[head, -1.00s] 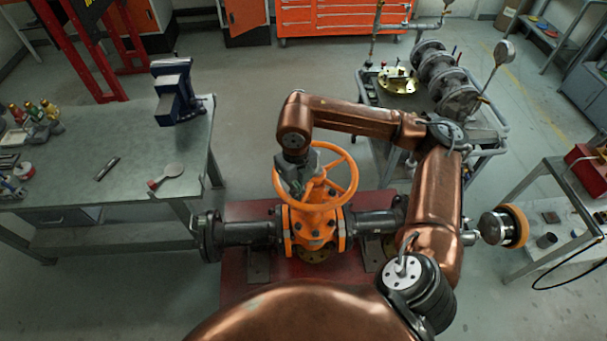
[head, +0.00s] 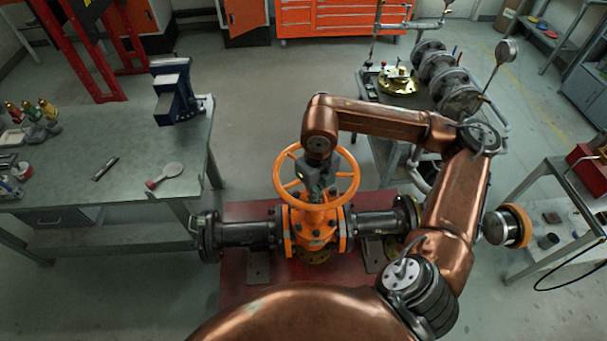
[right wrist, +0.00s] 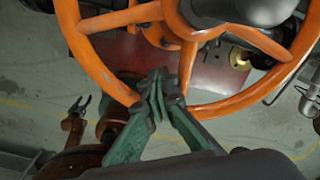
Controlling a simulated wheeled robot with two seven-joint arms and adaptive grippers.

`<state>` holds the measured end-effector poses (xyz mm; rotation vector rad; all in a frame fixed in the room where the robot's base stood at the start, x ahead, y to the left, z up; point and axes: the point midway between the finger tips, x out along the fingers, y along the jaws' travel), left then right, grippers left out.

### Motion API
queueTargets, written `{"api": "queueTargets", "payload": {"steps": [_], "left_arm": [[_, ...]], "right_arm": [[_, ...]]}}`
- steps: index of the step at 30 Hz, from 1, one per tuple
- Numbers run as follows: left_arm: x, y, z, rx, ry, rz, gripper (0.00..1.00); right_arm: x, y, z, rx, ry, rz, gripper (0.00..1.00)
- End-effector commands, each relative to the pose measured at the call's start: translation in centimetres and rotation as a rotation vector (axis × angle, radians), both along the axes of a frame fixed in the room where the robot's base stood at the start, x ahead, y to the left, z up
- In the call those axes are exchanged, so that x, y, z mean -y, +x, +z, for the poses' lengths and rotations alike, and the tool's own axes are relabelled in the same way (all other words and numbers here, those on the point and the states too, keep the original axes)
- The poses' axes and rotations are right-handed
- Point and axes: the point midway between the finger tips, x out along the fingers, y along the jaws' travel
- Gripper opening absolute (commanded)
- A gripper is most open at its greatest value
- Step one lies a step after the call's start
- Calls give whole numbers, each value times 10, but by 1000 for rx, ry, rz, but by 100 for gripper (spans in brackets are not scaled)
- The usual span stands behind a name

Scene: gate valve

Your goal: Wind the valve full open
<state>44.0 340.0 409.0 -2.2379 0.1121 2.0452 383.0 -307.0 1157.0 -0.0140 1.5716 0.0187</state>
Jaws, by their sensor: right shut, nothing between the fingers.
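The orange handwheel (head: 356,177) sits on top of the orange valve body (head: 303,222), between dark flanged pipes. In the right wrist view the handwheel (right wrist: 88,55) fills the upper part, with spokes running to a grey hub. My right gripper (head: 318,190) is over the wheel in the head view, partly hidden by its own wrist. In the right wrist view its green-grey fingers (right wrist: 160,85) are shut with nothing between them, overlapping the near rim. I cannot tell whether they touch it. A dark two-pronged end (right wrist: 80,105), perhaps my left gripper, shows small at lower left.
A grey workbench (head: 95,185) with a blue vise (head: 175,92) stands left of the valve. A cart with flanges (head: 458,95) stands behind my right arm. A table (head: 560,215) is at the right. Open floor lies behind the valve.

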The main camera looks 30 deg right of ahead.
Motion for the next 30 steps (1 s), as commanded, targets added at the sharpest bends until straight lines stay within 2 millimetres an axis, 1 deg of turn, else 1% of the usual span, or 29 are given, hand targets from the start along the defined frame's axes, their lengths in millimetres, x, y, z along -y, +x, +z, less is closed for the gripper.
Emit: {"api": "queueTargets", "payload": {"steps": [1, 4, 11, 30], "left_arm": [[0, -1, -6, -1, 0, 0, 46], [0, -1, -12, -2, 0, 0, 46], [0, -1, -6, -2, 0, 0, 46], [0, 2, 27, 4, -1, 0, 46]], "right_arm": [[9, -8, -4, -8, -6, -4, 0], [24, -15, -5, -9, -7, -5, 0], [22, -14, 6, -6, -1, 1, 0], [22, -12, 66, 0, -2, 0, 0]]}}
